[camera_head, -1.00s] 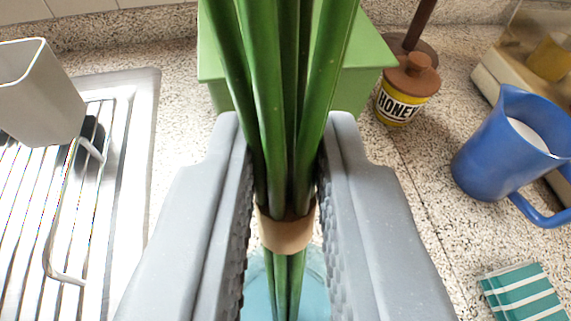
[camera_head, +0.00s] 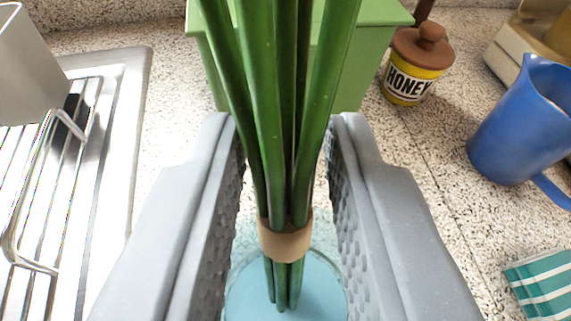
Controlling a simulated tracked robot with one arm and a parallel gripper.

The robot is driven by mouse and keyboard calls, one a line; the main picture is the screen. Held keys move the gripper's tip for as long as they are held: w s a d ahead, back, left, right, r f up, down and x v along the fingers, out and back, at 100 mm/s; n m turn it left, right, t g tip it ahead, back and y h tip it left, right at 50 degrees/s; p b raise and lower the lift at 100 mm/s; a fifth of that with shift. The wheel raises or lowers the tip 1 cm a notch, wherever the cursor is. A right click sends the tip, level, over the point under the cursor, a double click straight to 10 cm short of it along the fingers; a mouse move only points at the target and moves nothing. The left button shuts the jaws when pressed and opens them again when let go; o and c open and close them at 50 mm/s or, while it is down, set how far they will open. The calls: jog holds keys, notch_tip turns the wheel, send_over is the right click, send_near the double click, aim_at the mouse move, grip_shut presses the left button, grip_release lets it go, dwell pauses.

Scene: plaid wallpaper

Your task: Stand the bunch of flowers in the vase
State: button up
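The bunch of flowers (camera_head: 268,110) shows as thick green stems bound by a tan band (camera_head: 285,241). Its blooms are out of view above. My gripper (camera_head: 285,135) has a grey finger on each side of the stems, with gaps showing between fingers and stems, so it is open around them. The vase (camera_head: 322,292) is pale blue and glassy, below the band between the fingers. The cut stem ends show against its blue inside, and the stems look nearly upright in it. I cannot tell whether they touch its bottom.
A green box (camera_head: 365,75) stands close behind the stems. A honey jar (camera_head: 410,75) and blue jug (camera_head: 520,125) are at right, with a striped teal cloth (camera_head: 540,280) nearer. A metal rack (camera_head: 30,220) and grey container (camera_head: 35,70) are at left.

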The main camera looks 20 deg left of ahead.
jog(key=shift+o, duration=1.3)
jog(key=shift+s, duration=0.1)
jog(key=b+v, duration=0.1)
jog(key=v, duration=1.2)
jog(key=shift+s, duration=0.2)
jog(key=shift+d, duration=0.15)
jog(key=shift+r, duration=0.1)
